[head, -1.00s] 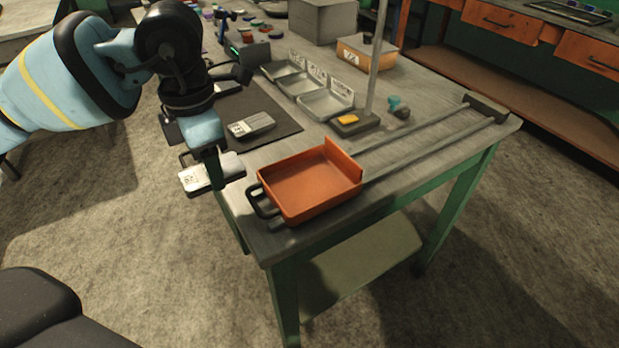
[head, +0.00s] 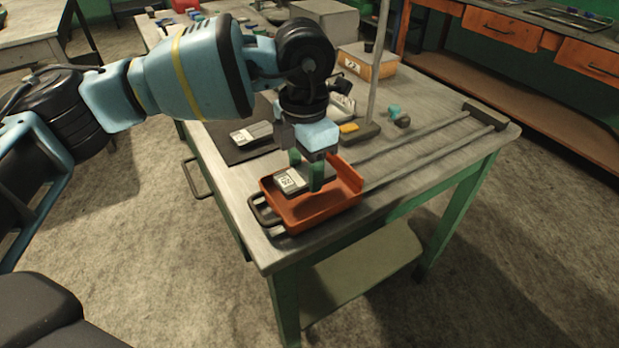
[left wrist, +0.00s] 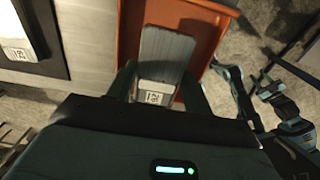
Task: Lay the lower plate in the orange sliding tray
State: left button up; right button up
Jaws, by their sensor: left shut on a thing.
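The orange sliding tray (head: 325,206) sits at the near end of the table, at the end of two rails; it also shows in the left wrist view (left wrist: 199,12). My left gripper (head: 305,178) is over the tray, pointing down. It is shut on a grey plate with a white label (head: 289,182), which also shows between the fingers in the left wrist view (left wrist: 165,60). The plate is over or inside the tray; I cannot tell whether it touches the floor. Another labelled plate (head: 250,133) lies on the dark mat. My right gripper is not in view.
A post on a base (head: 358,131) with a yellow block stands behind the tray. The two rails (head: 430,150) run to a stop (head: 486,112) at the table's right end. An orange bin (head: 368,63) stands farther back.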

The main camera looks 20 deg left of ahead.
pick_arm(q)
jog(key=shift+d+r, duration=0.1)
jog(key=shift+w+d, duration=0.2)
jog(key=shift+d, duration=0.1)
jog(key=shift+f, duration=1.8)
jog(key=shift+f, duration=0.15)
jog(key=o, duration=1.4)
jog(key=shift+o, duration=0.2)
notch_tip(320, 180, up, 12)
jog(key=shift+p, duration=0.3)
